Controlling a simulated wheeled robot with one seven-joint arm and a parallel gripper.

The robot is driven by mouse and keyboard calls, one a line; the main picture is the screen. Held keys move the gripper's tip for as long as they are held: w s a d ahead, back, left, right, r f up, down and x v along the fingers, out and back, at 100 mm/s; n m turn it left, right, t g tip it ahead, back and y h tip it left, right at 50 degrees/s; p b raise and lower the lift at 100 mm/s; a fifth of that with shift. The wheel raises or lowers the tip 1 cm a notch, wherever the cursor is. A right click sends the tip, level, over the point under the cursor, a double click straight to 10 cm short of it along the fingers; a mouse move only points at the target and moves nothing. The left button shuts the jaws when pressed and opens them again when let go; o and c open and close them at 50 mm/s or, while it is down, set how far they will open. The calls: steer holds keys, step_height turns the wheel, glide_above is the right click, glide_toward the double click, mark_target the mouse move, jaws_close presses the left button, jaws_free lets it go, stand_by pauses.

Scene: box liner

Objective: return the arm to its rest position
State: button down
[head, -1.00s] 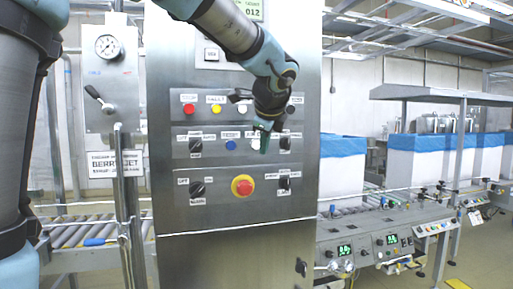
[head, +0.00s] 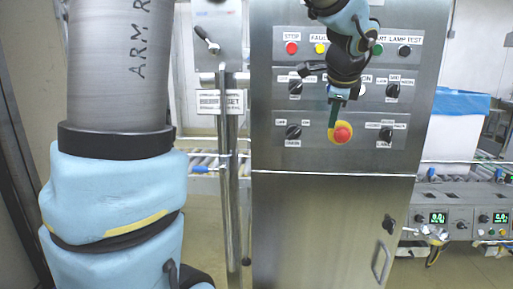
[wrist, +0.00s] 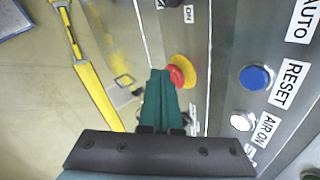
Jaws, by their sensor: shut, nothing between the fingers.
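My gripper (head: 332,125) hangs at the end of my arm in front of the steel control cabinet in the head view. Its green fingers point down and are closed together, with nothing between them. The fingertips overlap the left edge of the red emergency button (head: 342,133) with its yellow ring. In the wrist view the closed green fingers (wrist: 158,75) reach toward the cabinet, and the red button (wrist: 177,76) shows just right of their tips. I cannot tell whether they touch it.
The steel cabinet (head: 330,225) has rows of buttons and switches, including a blue RESET button (wrist: 255,77). A vertical pipe (head: 228,130) stands left of it. A roller conveyor (head: 203,162) runs behind. A blue-lined box (head: 455,130) stands at right.

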steer(key=s+a+f+n+g+y, duration=0.1)
steer(key=s+a+f+n+g, duration=0.15)
steer(key=a+f+n, duration=1.1)
steer(key=s+a+f+n+g, duration=0.1)
steer(key=s+a+f+n, duration=0.2)
steer(key=a, duration=0.4)
steer(key=s+a+f+n+g, duration=0.2)
steer(key=s+a+f+n, duration=0.2)
steer(key=a, duration=0.3)
steer(key=shift+s+a+n, duration=0.25)
steer(key=shift+s+n, duration=0.3)
steer(key=shift+s, duration=0.15)
